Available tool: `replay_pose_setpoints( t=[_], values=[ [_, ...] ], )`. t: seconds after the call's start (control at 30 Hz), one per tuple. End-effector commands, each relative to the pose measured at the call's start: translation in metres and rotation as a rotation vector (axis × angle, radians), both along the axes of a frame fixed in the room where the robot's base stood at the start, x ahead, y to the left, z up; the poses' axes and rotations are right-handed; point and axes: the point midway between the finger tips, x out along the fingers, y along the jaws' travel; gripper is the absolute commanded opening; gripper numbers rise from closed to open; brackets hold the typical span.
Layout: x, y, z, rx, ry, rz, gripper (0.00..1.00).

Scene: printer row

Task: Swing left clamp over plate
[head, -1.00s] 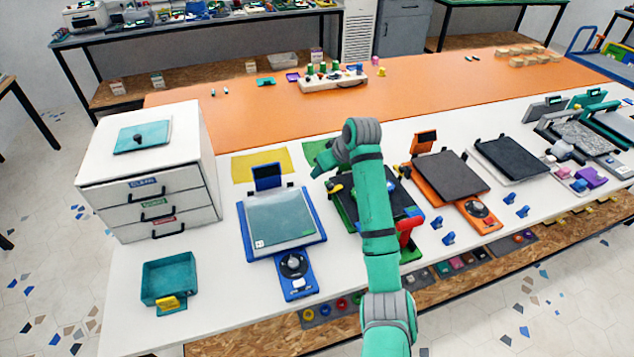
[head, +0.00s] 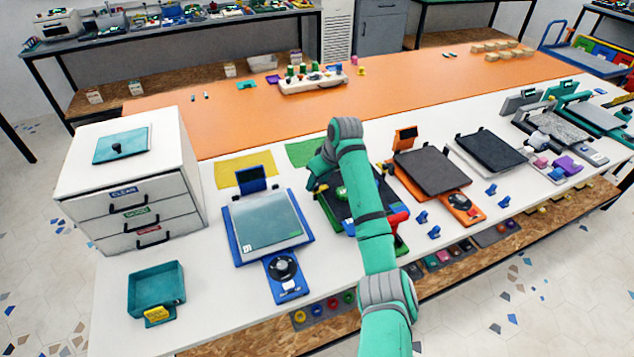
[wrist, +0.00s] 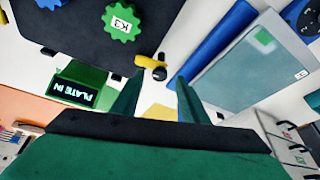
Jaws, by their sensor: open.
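The green printer carries a dark plate (head: 333,208), partly hidden behind my arm in the head view. In the wrist view the dark plate (wrist: 85,30) bears a green knob marked K3 (wrist: 120,22). A yellow clamp (wrist: 146,61) with a black knob (wrist: 159,74) sits at the plate's edge near K3; its yellow end appears to overlap that edge. The green printer's screen (wrist: 82,92) reads PLATE IN. My gripper (wrist: 158,92) is open and empty, with the clamp between and just beyond its fingertips in the wrist view. I cannot tell whether they touch.
A blue printer (head: 266,222) stands to the left and an orange printer (head: 430,172) to the right. A white drawer cabinet (head: 130,180) and a teal tray (head: 155,290) are further left. Yellow (head: 240,172) and green mats lie behind the printers.

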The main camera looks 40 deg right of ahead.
Motion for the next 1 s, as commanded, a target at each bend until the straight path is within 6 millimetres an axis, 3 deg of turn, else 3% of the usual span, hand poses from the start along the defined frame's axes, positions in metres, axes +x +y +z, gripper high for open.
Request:
replay_pose_setpoints(
  t=[0.2, 0.47, 0.63, 1.0],
  values=[
    [0.0046, 0.0006, -0.0116, 0.0, 0.0, 0.0, 0.4],
    [0.0051, 0.0007, -0.0119, -0.001, -0.001, 0.001, 0.4],
    [0.005, 0.0007, -0.0118, 0.0, -0.001, 0.001, 0.0],
    [0.0059, 0.0039, -0.0118, 0.002, -0.003, -0.124, 0.0]
  ],
)
